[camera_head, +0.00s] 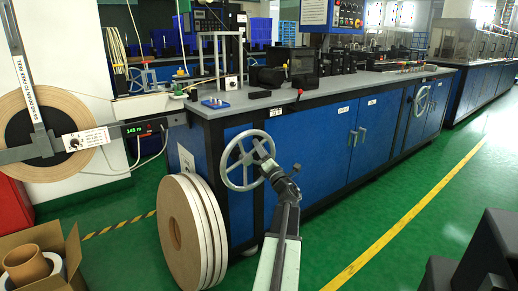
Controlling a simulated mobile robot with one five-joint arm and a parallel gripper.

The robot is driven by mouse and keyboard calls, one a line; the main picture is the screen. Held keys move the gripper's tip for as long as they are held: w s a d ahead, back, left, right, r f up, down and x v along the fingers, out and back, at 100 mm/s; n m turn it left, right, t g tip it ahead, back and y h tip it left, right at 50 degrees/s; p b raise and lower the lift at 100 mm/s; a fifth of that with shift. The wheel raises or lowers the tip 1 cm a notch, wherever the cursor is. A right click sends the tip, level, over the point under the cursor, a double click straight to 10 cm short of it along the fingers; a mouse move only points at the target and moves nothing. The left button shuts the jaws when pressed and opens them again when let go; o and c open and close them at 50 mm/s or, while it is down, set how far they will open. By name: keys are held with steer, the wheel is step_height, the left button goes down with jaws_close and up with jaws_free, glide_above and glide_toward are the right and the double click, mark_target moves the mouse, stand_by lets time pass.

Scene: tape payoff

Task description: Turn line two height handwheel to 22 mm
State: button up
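A grey spoked handwheel (238,178) stands upright at the near end of the blue machine cabinet. My gripper (268,163) is at the right side of its rim, with my arm reaching up from the bottom of the view. The gripper overlaps the rim in the picture; I cannot tell whether it touches or grips it. The fingers are too small and dark to read. A second handwheel (421,101) is farther along the cabinet. I cannot read which is line two, and no height scale in mm is legible.
Large tape reels (170,228) lean by the cabinet's near corner, left of the near wheel. A cardboard box (75,262) is at lower left.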

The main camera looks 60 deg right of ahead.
steer(key=b+v, duration=0.2)
steer(key=v, duration=0.4)
steer(key=shift+s+a+f, duration=0.2)
steer(key=shift+s+a, duration=0.05)
steer(key=shift+s, duration=0.05)
